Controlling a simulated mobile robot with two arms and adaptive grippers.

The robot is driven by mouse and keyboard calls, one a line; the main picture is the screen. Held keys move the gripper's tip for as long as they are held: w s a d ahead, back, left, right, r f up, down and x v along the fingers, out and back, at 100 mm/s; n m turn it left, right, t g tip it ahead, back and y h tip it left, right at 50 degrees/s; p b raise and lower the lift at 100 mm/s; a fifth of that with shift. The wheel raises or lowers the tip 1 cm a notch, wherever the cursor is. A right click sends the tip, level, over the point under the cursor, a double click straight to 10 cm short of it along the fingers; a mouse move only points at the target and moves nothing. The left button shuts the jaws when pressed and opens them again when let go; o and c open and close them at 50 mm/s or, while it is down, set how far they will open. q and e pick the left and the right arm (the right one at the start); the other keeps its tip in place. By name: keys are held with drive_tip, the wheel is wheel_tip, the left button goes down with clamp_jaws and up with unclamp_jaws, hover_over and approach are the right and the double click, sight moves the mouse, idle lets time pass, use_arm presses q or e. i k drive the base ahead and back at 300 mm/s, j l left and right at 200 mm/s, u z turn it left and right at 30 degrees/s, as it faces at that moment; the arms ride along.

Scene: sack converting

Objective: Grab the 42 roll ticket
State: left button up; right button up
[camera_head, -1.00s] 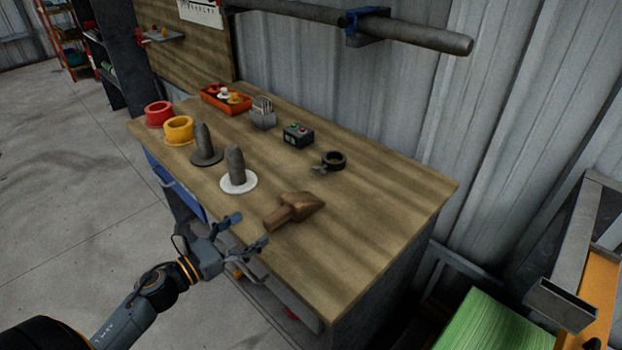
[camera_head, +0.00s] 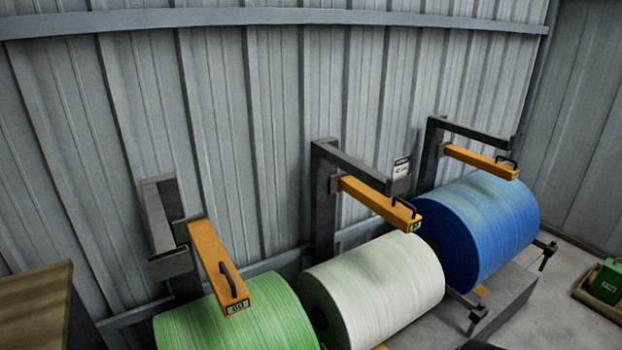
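Three big rolls stand in a row: a green roll (camera_head: 240,318), a white roll (camera_head: 378,290) and a blue roll (camera_head: 490,228). Above each is an orange arm with a black handle. The green roll's arm (camera_head: 215,262) and the white roll's arm (camera_head: 380,203) carry small end plates with numbers too small to read surely. A small white ticket with dark print (camera_head: 402,168) shows by the grey bracket end above the white roll; its number is not readable. Neither of my grippers is in view.
Grey brackets (camera_head: 325,205) stand against the corrugated wall (camera_head: 235,120). A wooden bench corner (camera_head: 35,300) is at the lower left. A green box (camera_head: 607,281) sits in a low wooden tray at the right. Some concrete floor is clear there.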

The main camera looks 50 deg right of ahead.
sight(402, 165)
drive_tip(key=z, duration=0.45)
drive_tip(key=i+l+z, duration=0.1)
drive_tip(key=z, duration=0.85)
drive_tip(key=i+l+z, duration=0.1)
drive_tip(key=z, duration=0.35)
